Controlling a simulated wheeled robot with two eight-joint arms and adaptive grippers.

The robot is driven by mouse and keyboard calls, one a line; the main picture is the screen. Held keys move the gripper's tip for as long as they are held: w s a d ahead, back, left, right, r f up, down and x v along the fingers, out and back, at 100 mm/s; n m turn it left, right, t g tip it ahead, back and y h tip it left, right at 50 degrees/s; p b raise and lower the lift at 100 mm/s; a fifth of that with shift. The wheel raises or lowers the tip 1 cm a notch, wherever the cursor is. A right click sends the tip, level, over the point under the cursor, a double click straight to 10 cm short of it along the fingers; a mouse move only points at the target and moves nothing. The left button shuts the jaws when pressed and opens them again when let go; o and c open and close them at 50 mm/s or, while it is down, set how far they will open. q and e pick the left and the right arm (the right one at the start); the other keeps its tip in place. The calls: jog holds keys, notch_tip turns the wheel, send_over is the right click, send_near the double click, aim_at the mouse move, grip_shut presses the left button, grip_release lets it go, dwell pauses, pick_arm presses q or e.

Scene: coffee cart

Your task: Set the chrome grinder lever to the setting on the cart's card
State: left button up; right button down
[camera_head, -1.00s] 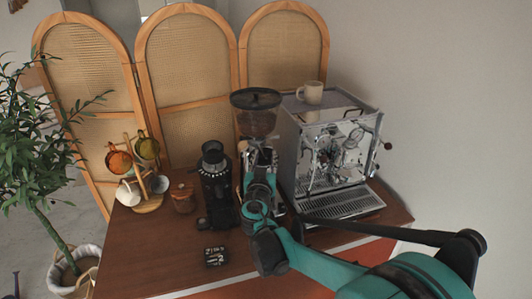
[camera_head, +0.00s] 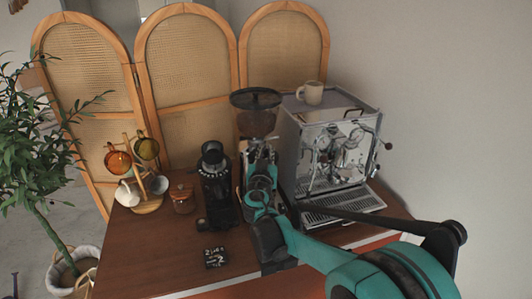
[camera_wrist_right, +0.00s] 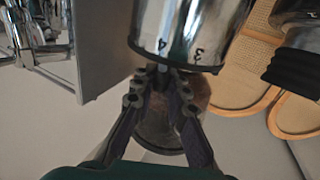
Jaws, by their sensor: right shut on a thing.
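The chrome grinder (camera_head: 246,170) with its dark bean hopper (camera_head: 256,98) stands between the black grinder and the espresso machine. In the right wrist view its shiny chrome body (camera_wrist_right: 190,25) fills the top, with the digits 4 and 3 near its dark lower rim. My right gripper (camera_wrist_right: 163,76) is shut on the small lever (camera_wrist_right: 164,69) just below the 4. In the head view my right gripper (camera_head: 262,165) covers much of the grinder's front. The small black card (camera_head: 215,257) lies on the cart with white writing too small to read surely. My left gripper is not in view.
The espresso machine (camera_head: 332,150), with a cup (camera_head: 310,92) on top, stands close on the right. The black grinder (camera_head: 216,185) and a wooden-lidded jar (camera_head: 182,198) are to the left, then a mug tree (camera_head: 148,203). The cart's front left (camera_head: 155,255) is clear.

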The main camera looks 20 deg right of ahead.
aim_at(251, 161)
jog(key=shift+w+a+m+g+h, duration=0.15)
jog(key=shift+a+m+g+h, duration=0.65)
jog(key=shift+a+m+h, duration=0.6)
jog(key=shift+w+a+h, duration=0.15)
jog(key=shift+w+a, duration=0.05)
jog(key=shift+a, duration=0.3)
jog(key=shift+w+a+h, duration=0.15)
jog(key=shift+a, duration=0.35)
jog(key=c, duration=1.5)
grip_release()
jog(key=shift+s, duration=0.1)
